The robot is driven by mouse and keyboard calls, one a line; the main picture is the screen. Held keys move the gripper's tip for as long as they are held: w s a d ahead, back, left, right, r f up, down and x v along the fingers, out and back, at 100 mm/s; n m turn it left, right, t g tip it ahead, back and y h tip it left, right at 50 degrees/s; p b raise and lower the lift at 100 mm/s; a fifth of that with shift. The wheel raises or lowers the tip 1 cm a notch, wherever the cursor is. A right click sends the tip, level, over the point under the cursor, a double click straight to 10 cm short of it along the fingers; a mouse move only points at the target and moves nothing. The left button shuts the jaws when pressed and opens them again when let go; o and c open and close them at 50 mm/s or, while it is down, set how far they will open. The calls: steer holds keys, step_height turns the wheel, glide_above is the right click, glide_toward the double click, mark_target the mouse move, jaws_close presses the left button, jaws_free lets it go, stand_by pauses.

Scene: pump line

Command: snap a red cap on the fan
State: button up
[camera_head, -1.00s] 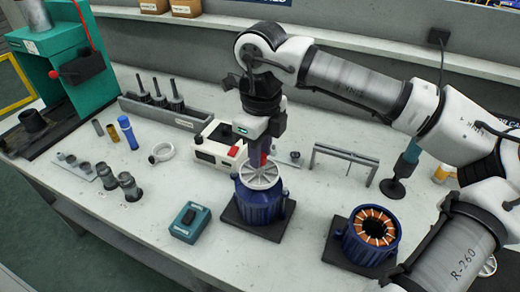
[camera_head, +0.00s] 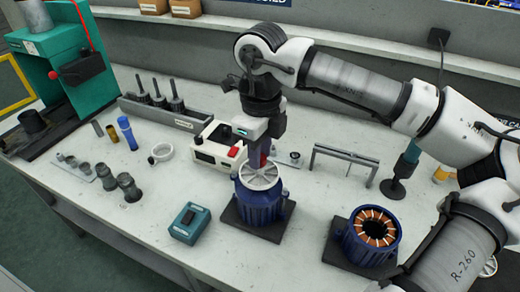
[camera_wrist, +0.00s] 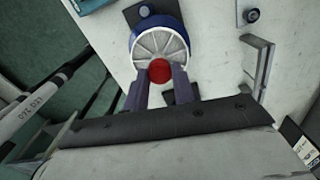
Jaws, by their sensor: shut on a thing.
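The fan (camera_head: 261,174) is a pale, spoked wheel lying on top of a blue motor housing (camera_head: 258,204), which stands on a dark base plate. The fan also shows in the wrist view (camera_wrist: 160,42). My gripper (camera_head: 257,166) points down at the fan from above. In the wrist view, my gripper (camera_wrist: 160,82) is shut on a round red cap (camera_wrist: 159,69). The cap is over the near part of the fan in that view. I cannot tell whether it touches the fan; the fingers hide part of it.
A white box with a red button (camera_head: 219,147) stands close behind the motor.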

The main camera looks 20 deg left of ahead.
steer(key=shift+f+b, duration=0.75)
steer(key=shift+b, duration=0.15)
stand_by(1.9)
steer(key=o, duration=1.1)
steer(key=shift+r, duration=0.1)
steer(key=shift+r+p, duration=1.5)
steer(key=shift+r, duration=0.95)
